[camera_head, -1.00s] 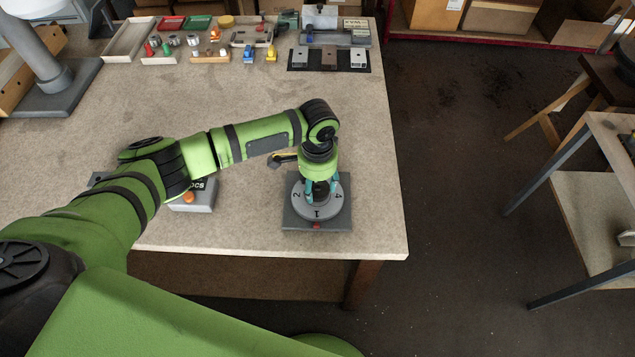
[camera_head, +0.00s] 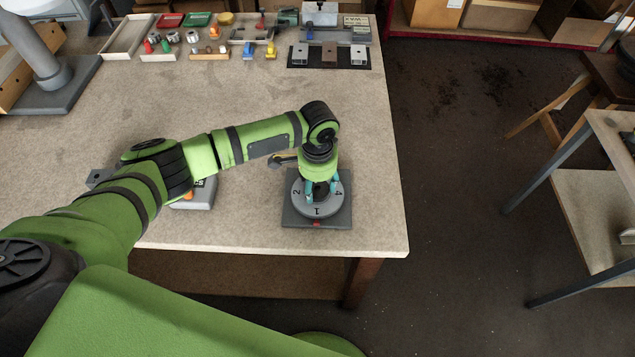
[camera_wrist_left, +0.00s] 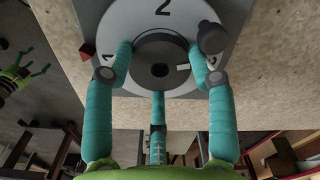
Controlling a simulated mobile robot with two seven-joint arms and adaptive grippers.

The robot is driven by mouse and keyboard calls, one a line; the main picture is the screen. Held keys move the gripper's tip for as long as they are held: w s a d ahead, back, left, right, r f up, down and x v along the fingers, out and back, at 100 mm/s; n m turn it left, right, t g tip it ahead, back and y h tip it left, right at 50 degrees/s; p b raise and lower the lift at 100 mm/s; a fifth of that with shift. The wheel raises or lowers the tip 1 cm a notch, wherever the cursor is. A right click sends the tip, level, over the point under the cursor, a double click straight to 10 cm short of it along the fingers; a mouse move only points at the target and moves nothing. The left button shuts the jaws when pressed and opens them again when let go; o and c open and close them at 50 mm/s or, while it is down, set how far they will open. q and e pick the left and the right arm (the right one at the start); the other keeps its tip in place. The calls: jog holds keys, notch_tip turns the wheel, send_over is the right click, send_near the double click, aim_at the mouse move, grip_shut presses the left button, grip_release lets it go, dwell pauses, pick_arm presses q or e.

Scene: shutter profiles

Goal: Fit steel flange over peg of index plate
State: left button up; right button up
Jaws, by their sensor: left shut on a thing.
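The index plate (camera_head: 289,218) is a grey square base with a round numbered disc (camera_head: 299,206) near the table's front right edge. My left gripper (camera_head: 321,188) points down over the middle of the disc. In the left wrist view its teal fingers (camera_wrist_left: 160,62) are closed around a dark round steel part, apparently the flange (camera_wrist_left: 147,50), with a dark centre opening. The flange appears low over the disc; whether it touches is unclear. A grey knob (camera_wrist_left: 211,38) stands beside the right finger. I cannot make out the peg. My right gripper is not in view.
A grey box with an orange button (camera_head: 205,193) lies left of the plate, partly under my arm. Trays, small parts and a black mat with blocks (camera_head: 329,56) are at the back. The middle of the table (camera_head: 235,95) is clear.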

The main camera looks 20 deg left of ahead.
pick_arm(q)
jog(key=shift+f, duration=0.2)
jog(key=o, duration=1.5)
